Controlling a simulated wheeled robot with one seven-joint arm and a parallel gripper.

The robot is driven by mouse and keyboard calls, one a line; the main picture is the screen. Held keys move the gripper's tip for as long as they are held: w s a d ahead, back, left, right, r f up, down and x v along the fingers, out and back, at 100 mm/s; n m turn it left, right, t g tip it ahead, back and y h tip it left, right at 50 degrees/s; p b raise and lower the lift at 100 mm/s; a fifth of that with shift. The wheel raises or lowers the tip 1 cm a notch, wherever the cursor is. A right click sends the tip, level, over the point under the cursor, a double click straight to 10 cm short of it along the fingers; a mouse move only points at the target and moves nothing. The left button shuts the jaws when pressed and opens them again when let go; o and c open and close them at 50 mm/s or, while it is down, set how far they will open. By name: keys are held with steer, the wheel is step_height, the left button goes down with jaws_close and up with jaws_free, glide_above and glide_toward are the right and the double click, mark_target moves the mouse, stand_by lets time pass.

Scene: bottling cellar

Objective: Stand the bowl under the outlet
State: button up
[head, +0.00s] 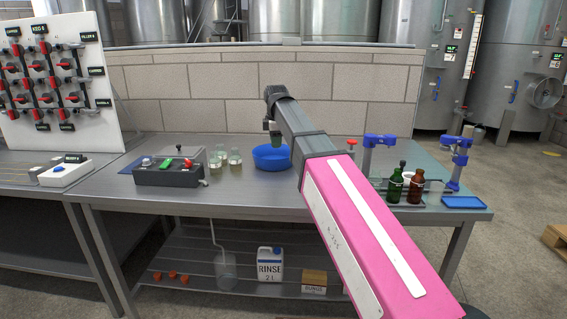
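A blue bowl (262,158) stands on the steel bench, left of my arm. My gripper (275,139) points down at the bowl's far side. Its fingertips are small and partly hidden, so I cannot tell whether they are open, shut or touching the rim. A blue-topped fixture (380,140) stands right of my arm, and a second blue fixture (459,142) stands near the bench's right end. No outlet is clearly marked; I cannot tell which fixture has it. My pink arm hides part of the bench between bowl and fixtures.
Several clear jars (235,160) stand just left of the bowl, beside a grey control box (168,172). A green bottle (395,185) and a brown bottle (416,187) stand at right, near a blue tray (464,202). The front middle of the bench (240,192) is clear.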

glide_above(277, 166)
steer(key=f, duration=0.5)
steer(key=shift+s+f, duration=0.25)
steer(key=shift+s, duration=0.05)
steer(key=shift+w+f, duration=0.15)
steer(key=shift+f, duration=1.2)
steer(key=shift+w+f, duration=0.15)
steer(key=shift+f, duration=1.15)
jaws_close()
